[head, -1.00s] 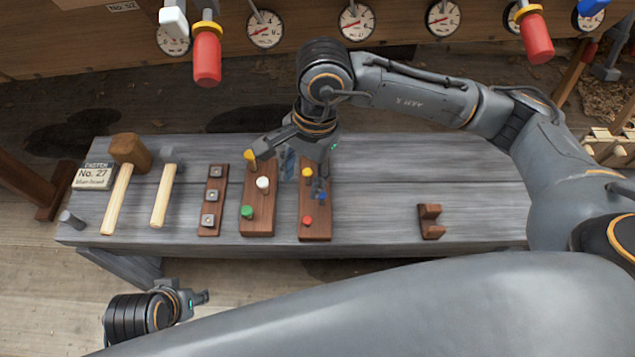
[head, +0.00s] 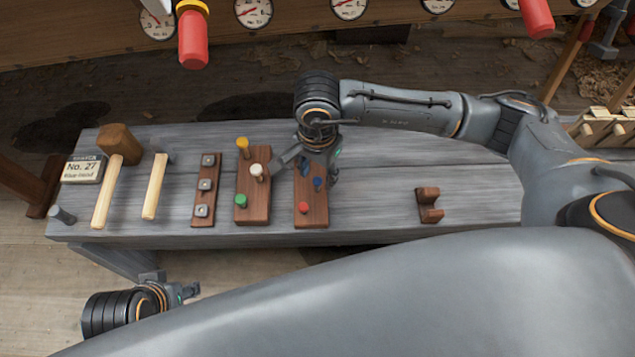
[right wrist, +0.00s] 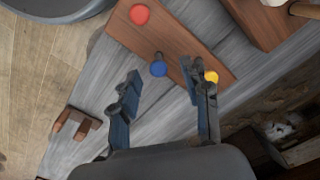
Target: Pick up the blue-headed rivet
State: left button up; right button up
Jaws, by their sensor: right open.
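The blue-headed rivet (head: 317,183) stands in the right-hand wooden block (head: 312,214) on the bench. A red-headed rivet (head: 303,207) stands nearer the front of the same block. My right gripper (head: 308,173) is open over the back part of this block. In the right wrist view the blue head (right wrist: 158,68) lies between the tips of the open right gripper (right wrist: 162,78), touching neither finger that I can see. A yellow-headed rivet (right wrist: 211,76) is right beside the right-hand finger there; the gripper hides it in the head view. My left gripper (head: 190,291) is low in front of the bench.
The middle block (head: 254,212) holds yellow, white and green rivets close to my right gripper's left finger.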

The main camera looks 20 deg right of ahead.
aim_at(318, 179)
notch_tip(318, 179, down, 3)
jog(key=shift+s+f, duration=0.1)
jog(key=shift+f, duration=0.05)
grip_shut()
